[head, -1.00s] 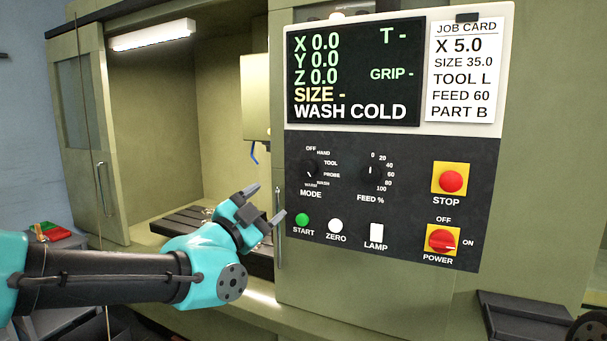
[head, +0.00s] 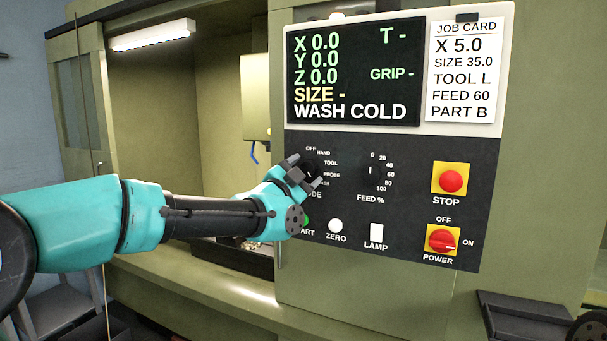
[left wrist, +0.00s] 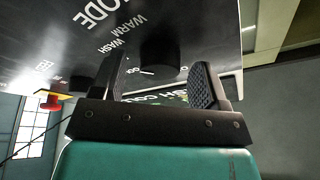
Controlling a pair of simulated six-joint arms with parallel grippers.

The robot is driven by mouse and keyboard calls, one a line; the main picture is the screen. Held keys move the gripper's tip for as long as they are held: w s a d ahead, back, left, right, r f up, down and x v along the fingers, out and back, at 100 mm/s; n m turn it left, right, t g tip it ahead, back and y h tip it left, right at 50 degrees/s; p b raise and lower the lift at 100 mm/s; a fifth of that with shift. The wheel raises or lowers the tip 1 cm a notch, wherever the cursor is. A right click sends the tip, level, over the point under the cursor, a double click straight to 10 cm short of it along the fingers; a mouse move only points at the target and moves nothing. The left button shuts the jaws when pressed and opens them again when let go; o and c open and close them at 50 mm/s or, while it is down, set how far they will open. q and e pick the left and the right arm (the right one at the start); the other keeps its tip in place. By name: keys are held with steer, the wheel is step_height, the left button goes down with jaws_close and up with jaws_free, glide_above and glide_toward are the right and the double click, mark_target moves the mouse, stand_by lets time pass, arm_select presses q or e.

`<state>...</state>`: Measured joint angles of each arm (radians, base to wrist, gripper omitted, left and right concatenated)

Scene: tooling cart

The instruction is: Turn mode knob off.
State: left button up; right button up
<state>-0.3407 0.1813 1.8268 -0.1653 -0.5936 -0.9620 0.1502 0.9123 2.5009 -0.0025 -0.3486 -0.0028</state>
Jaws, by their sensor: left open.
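The mode knob (head: 312,171) is a black dial on the dark control panel, with OFF, HAND, TOOL, PROBE, WASH and WARM printed around it. My left gripper (head: 304,172) is at the knob in the head view and hides part of it and its labels. In the left wrist view the black knob (left wrist: 160,58) shows between the two spread fingers, just past their tips. The fingers are open, and I cannot tell whether they touch it. The display (head: 352,75) reads WASH COLD.
To the right are the feed knob (head: 375,172), the red stop button (head: 450,181) and the red power switch (head: 441,240). Below are the green start button, partly covered, the white zero button (head: 335,226) and the lamp switch (head: 376,231).

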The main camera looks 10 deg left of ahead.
arm_select(q)
steer(key=c, duration=0.9)
